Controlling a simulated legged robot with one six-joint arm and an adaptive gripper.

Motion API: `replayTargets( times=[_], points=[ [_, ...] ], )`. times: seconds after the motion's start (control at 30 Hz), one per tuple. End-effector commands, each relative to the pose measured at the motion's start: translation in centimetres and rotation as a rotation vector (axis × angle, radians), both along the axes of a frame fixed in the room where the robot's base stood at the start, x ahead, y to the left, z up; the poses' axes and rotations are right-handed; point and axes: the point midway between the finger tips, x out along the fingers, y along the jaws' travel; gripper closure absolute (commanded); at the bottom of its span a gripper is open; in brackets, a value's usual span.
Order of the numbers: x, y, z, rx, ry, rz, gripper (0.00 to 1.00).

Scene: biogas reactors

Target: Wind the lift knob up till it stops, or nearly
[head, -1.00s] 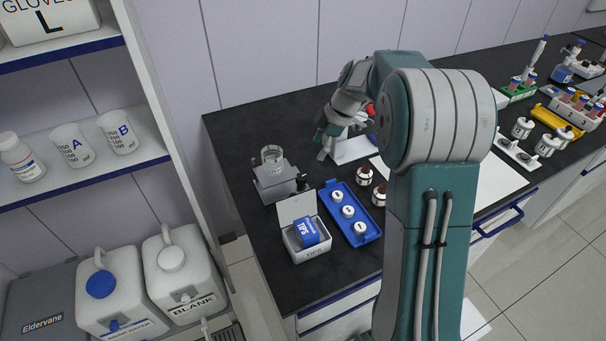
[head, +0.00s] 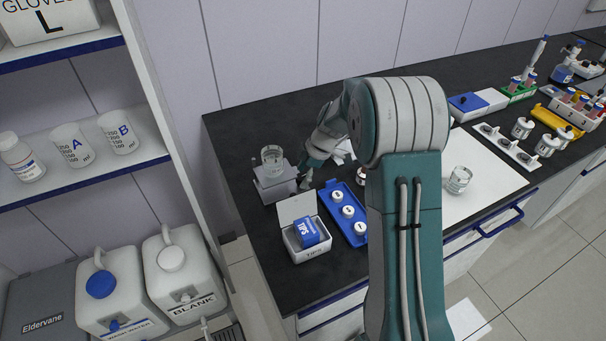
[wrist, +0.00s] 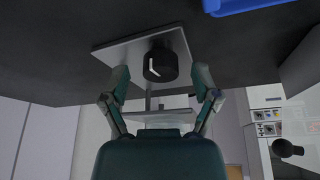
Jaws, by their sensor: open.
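The lift (head: 272,186) is a small grey jack near the left end of the bench, with a glass beaker (head: 272,160) on its top plate. Its knob (wrist: 160,66) is black with a white pointer mark, seen in the wrist view in front of the lift's grey plate (wrist: 120,52). My gripper (wrist: 162,80) is open, one finger on each side of the knob with a gap on both sides. In the head view my gripper (head: 305,177) is at the right side of the lift and hides the knob.
A blue tray (head: 359,235) with white-capped items lies close to the right of the lift. An open white tips box (head: 311,254) stands in front. A loose beaker (head: 459,180) stands on a white mat (head: 497,186) farther right. The wall is close behind.

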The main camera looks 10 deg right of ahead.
Motion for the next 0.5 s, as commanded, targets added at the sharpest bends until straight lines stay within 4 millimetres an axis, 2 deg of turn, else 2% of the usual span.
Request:
replayTargets(
  times=[0.1,0.27,0.3,0.5],
  points=[
    [0.0,0.0,0.01,0.0,0.0,0.0,0.21],
    [0.01,-0.01,0.01,0.0,0.0,0.0,0.92],
    [0.02,-0.02,0.01,0.0,0.0,0.0,1.0],
    [0.06,-0.01,-0.05,-0.001,0.0,-0.015,1.0]
  ],
)
